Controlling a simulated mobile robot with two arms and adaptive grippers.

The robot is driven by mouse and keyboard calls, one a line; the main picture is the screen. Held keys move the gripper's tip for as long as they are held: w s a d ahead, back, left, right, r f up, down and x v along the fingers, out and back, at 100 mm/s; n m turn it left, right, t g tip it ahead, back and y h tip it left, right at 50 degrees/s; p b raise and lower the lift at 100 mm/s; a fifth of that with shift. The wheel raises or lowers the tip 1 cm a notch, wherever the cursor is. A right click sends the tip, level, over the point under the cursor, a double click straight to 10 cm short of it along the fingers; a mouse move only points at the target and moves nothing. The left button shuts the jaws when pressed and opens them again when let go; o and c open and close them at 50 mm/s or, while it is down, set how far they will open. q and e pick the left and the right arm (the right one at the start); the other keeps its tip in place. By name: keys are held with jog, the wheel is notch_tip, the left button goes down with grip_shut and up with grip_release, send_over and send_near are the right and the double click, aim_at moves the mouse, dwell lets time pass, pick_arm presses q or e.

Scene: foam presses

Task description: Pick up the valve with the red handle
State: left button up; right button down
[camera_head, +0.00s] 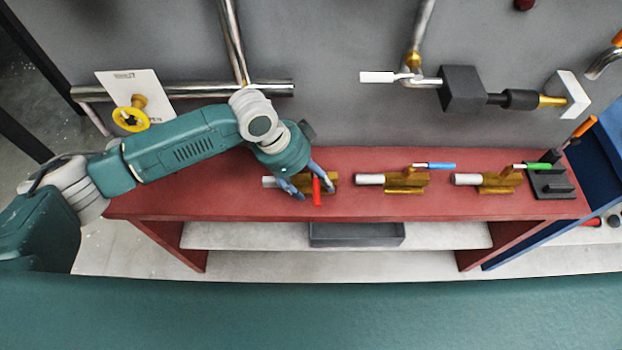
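The valve with the red handle (317,191) lies at the left of a row of valves on the red bench. Its pale pipe end points left, and its brass body is partly hidden by my gripper. My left gripper (311,189) reaches down over this valve from above. Its two blue-grey fingers are spread apart, with part of the valve and the red handle between them. I cannot tell whether the fingers touch it. My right gripper is not in view.
On the red bench (230,193) to the right lie a blue-handled valve (404,181) and a green-handled valve (500,181). A black holder (551,183) stands at the right end. Pipes and a yellow handwheel (131,119) stand at the back. The bench's left part is clear.

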pick_arm(q)
jog(key=shift+a+f, duration=0.1)
jog(key=c, duration=0.8)
jog(key=shift+s, duration=0.1)
jog(key=shift+c, duration=0.2)
